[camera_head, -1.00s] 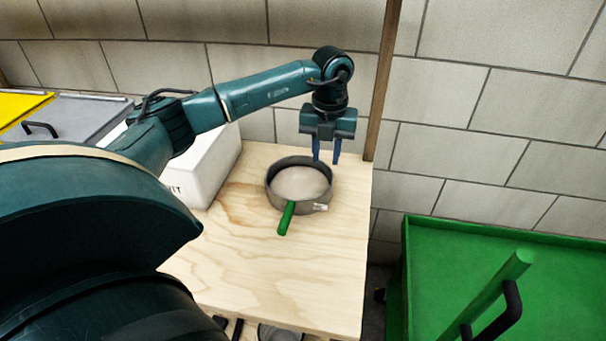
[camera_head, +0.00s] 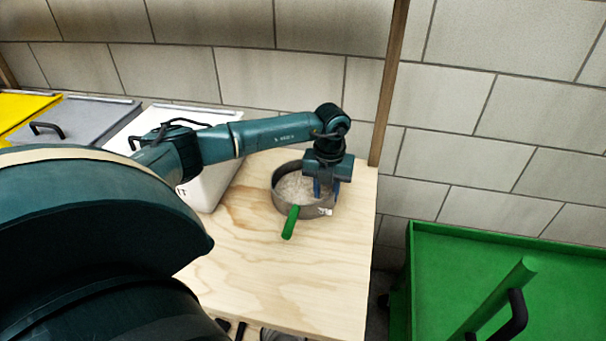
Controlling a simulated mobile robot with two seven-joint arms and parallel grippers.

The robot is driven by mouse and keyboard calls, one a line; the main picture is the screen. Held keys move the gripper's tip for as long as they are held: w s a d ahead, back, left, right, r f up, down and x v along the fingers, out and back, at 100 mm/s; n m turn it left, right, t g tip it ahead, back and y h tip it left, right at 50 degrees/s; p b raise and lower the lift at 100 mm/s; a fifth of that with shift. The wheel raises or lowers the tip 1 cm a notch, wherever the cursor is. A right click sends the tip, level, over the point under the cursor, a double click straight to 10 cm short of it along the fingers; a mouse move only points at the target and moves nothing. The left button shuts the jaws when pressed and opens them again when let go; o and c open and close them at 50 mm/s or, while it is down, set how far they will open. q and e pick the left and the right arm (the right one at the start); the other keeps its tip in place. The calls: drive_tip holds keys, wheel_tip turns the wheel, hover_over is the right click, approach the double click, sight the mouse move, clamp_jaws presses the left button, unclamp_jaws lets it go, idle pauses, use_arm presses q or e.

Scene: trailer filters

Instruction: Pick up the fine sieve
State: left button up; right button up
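The fine sieve (camera_head: 284,209) is a round grey pan-like sieve with a pale mesh and a green handle (camera_head: 290,222). It rests on the wooden table (camera_head: 270,285), with the handle pointing toward the front. My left gripper (camera_head: 325,190) points down at the right part of the sieve's rim. Its fingers appear to be around or just above the rim wall; I cannot tell whether they touch it or how far apart they are. My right gripper is not in view.
A white bin (camera_head: 212,182) stands left of the sieve, with grey (camera_head: 75,122) and yellow (camera_head: 22,108) lidded bins beyond. A wooden post (camera_head: 388,90) rises behind the table. A green cart (camera_head: 550,265) with a handle stands right. The table's front is clear.

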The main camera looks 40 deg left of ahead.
use_arm(q)
drive_tip(key=shift+f, duration=0.2)
idle(0.3)
drive_tip(key=shift+c, duration=0.4)
clamp_jaws()
